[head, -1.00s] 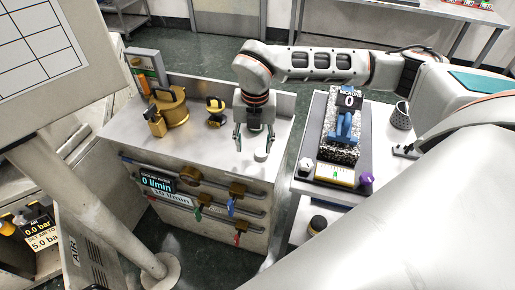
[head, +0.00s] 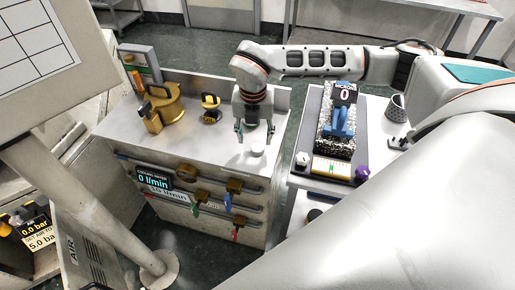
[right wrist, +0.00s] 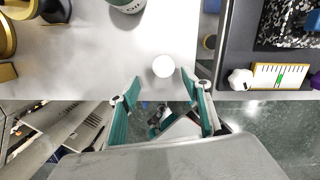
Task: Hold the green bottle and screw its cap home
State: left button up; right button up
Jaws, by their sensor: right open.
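A small white round piece, which looks like the cap (head: 258,149), lies on the metal bench top near its front edge. It also shows in the right wrist view (right wrist: 163,66), just beyond the fingertips. My right gripper (head: 254,134) is open and empty, its fingers on either side of and pointing towards the cap. In the right wrist view the gripper (right wrist: 162,78) touches nothing that I can make out. A dark green bottle (right wrist: 128,4) with a pale label is cut off by the top edge of that view. In the head view my gripper seems to hide it. My left gripper is out of view.
Brass fittings (head: 166,105) stand on the bench's left, with a smaller black-and-brass one (head: 210,106) near the middle. Valves and pipes line the bench front. To the right, across a gap, a table holds a blue-topped gauge block (head: 341,122) and a dark cup (head: 396,107).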

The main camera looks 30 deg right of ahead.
aim_at(258, 147)
jog(key=shift+f, duration=0.1)
jog(key=f, duration=0.2)
jog(key=d+f, duration=0.1)
jog(key=f, duration=0.1)
jog(key=shift+w+d+p, duration=0.1)
jog(key=shift+p, duration=0.2)
jog(key=shift+w+f, duration=0.1)
jog(key=shift+f, duration=0.35)
jog(key=c, duration=0.9)
